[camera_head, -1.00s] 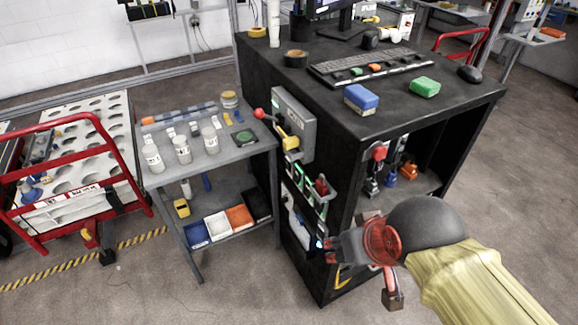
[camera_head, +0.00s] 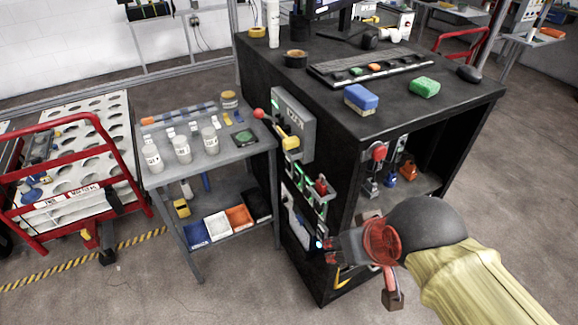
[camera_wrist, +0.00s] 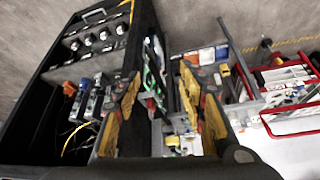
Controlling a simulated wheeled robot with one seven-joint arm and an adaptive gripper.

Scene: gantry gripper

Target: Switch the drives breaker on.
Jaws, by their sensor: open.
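A grey box (camera_head: 293,124) with a red knob (camera_head: 259,114) and a yellow handle (camera_head: 290,142) is fixed to the left side of the black cabinet. Below it is a panel of small switch units with green parts (camera_head: 305,195) and a red part (camera_head: 321,186). I cannot read which one is the drives breaker. My gripper (camera_head: 328,244) is low beside the cabinet, below and right of this panel. In the wrist view its yellow-padded fingers (camera_wrist: 160,104) are spread, with nothing held. The green-marked panel (camera_wrist: 152,76) shows between them, beyond the tips.
The black cabinet top (camera_head: 410,112) carries a keyboard and blue and green blocks. A grey side table (camera_head: 160,178) with jars and bins stands left of the panel. A red-railed cart (camera_head: 75,165) is further left. Open floor (camera_head: 240,285) lies in front of the side table.

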